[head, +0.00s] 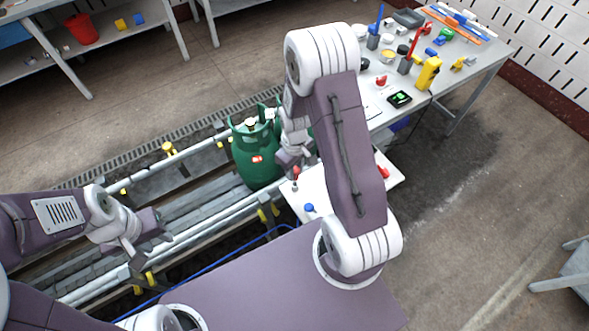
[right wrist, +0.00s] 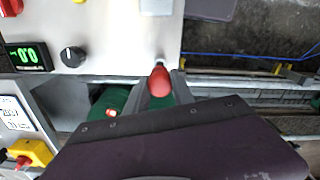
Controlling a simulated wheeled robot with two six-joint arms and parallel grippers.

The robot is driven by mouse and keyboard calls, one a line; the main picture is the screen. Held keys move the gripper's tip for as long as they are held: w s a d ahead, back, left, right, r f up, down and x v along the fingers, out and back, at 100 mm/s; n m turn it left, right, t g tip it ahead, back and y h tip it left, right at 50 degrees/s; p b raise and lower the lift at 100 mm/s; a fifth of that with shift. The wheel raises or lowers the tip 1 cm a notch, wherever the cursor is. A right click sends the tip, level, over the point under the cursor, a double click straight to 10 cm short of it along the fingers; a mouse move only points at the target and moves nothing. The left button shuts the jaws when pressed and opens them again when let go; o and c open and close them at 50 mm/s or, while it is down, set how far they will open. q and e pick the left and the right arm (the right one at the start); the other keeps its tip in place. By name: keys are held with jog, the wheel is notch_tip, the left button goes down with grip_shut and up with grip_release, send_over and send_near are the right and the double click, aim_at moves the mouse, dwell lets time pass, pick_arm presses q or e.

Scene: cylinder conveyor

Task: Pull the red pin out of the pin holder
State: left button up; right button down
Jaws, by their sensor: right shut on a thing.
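The red pin (right wrist: 160,82) shows its red grip between the fingers of my right gripper (right wrist: 161,90) in the right wrist view. The right gripper is shut on it. In the head view the right gripper (head: 290,160) is just above the red pin (head: 296,171), at the left edge of the white panel (head: 316,204). A small grey part shows below the pin's red grip; I cannot tell whether the pin still sits in the holder. My left gripper (head: 152,228) hangs empty over the conveyor at the left; its jaw opening is too small to judge.
A green gas cylinder (head: 254,152) stands on the conveyor (head: 190,200) beside the right gripper. The panel carries a blue knob (head: 309,208), and a black knob (right wrist: 72,56) and display (right wrist: 28,56) show in the wrist view. A cluttered workbench (head: 480,62) stands at the back right.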

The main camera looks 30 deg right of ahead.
jog(key=shift+r+p, duration=2.95)
jog(key=shift+r, duration=0.6)
